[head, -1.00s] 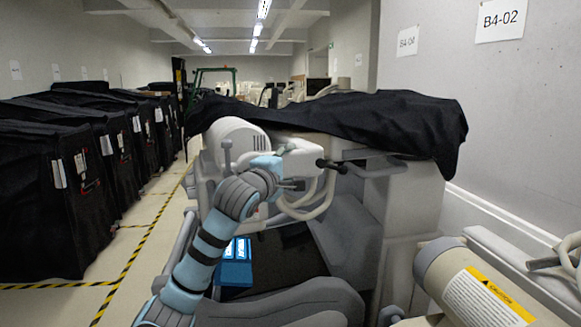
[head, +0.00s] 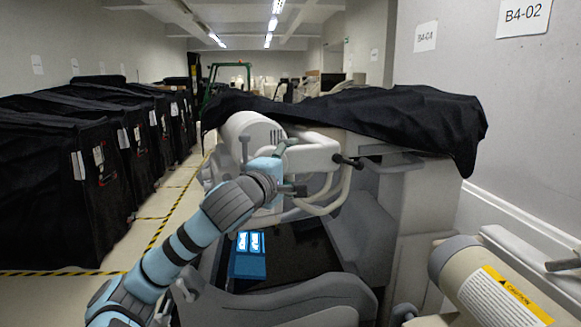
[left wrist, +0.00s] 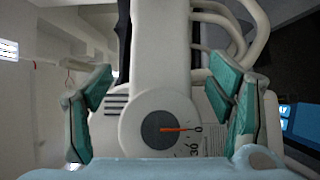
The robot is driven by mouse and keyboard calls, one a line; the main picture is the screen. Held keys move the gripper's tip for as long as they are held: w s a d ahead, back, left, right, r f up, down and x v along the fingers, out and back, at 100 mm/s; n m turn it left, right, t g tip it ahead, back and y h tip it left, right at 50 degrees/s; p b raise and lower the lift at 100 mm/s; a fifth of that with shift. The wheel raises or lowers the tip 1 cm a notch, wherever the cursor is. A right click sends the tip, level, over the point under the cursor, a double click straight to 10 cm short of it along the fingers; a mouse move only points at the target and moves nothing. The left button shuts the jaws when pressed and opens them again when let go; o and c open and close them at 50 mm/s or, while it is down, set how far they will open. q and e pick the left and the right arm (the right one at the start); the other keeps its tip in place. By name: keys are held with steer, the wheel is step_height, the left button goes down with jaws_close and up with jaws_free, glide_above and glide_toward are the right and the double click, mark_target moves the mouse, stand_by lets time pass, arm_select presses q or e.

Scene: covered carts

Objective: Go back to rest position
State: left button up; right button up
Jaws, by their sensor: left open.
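My left gripper (head: 291,169) is open in front of a grey-white machine partly under a black cover (head: 400,112). In the left wrist view my left gripper (left wrist: 163,85) has its green fingers spread wide on either side of a white machine part (left wrist: 160,50). A round dial (left wrist: 158,130) with a red pointer is on that part, between the fingers. Whether the fingers touch it I cannot tell. The machine's white tubes (head: 330,195) pass close to the gripper. My right gripper is not in view.
Black covered carts (head: 60,180) line the left side. A floor aisle (head: 165,215) with yellow-black tape runs beside them. A blue item (head: 249,262) lies in the machine's dark recess. A beige cylinder (head: 485,285) is at right, near the wall (head: 535,130).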

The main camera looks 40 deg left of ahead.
arm_select(q)
steer(key=shift+v, duration=1.05)
steer(key=shift+w, duration=0.3)
steer(key=shift+s, duration=0.1)
